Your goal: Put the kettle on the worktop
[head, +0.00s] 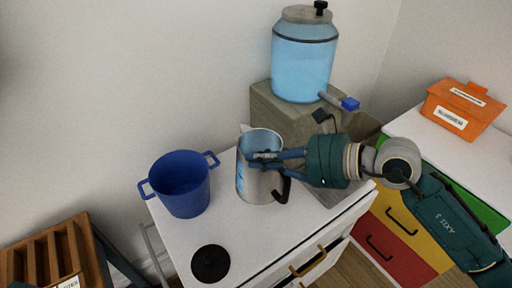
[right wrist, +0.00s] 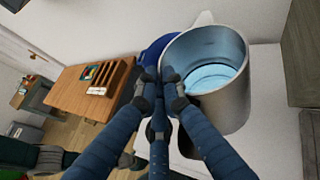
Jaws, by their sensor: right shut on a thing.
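The kettle (head: 254,187) is a silver metal jug with a dark handle, open at the top, with bluish water inside. It appears upright over the middle of the white worktop (head: 233,222); I cannot tell whether its base touches. My right gripper (head: 262,158) reaches in from the right and is shut on the kettle near its rim. In the right wrist view the fingers (right wrist: 162,88) close at the near wall of the kettle (right wrist: 232,104), and the water shows inside. My left gripper is not in view.
A blue pot (head: 183,188) stands left of the kettle, and a round black lid (head: 210,263) lies in front. A water dispenser (head: 303,62) sits on a grey block (head: 275,111) behind. An orange box (head: 462,108) stands at far right. A wooden rack (head: 48,257) is at lower left.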

